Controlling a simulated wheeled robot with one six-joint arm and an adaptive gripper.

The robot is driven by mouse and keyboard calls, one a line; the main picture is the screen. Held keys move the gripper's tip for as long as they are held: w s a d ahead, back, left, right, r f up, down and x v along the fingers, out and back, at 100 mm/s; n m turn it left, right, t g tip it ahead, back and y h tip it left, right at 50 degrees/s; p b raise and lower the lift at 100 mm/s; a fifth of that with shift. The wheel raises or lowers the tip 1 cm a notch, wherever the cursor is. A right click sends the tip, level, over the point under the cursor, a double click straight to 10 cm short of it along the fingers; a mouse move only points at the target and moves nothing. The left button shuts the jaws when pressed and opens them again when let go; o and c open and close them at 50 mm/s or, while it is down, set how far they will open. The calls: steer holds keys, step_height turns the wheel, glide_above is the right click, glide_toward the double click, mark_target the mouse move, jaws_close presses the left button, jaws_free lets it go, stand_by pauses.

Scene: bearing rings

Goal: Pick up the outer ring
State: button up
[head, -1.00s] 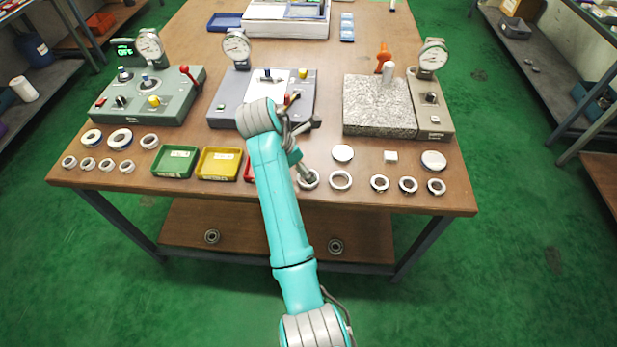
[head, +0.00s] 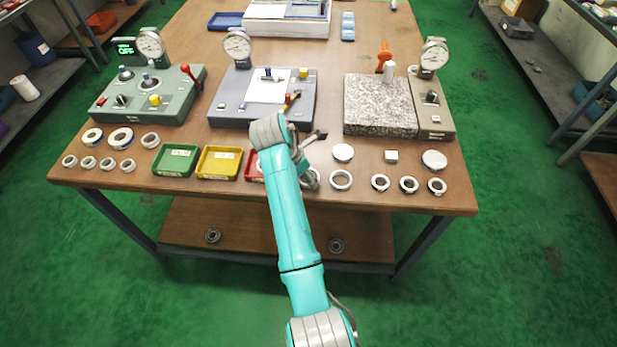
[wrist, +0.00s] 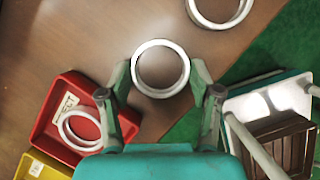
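A plain metallic outer ring (wrist: 134,68) lies flat on the brown table, ahead of and between my fingertips in the wrist view. My gripper (wrist: 160,80) is open, with one finger on each side of this ring; I cannot tell whether either finger touches it. In the head view the ring (head: 316,184) is partly hidden behind my arm. A second large ring (head: 341,171) lies just to its right, and its lower part shows at the top of the wrist view (wrist: 219,26).
A red tray (wrist: 45,121) with a ring (wrist: 64,128) inside stands left of my gripper. Yellow (head: 219,163) and green (head: 175,161) trays stand further left. Smaller rings and discs lie to the right. Gauge fixtures, including a granite one (head: 380,105), stand behind. The table's front edge is close.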

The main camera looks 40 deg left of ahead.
steer(key=shift+c, duration=0.9)
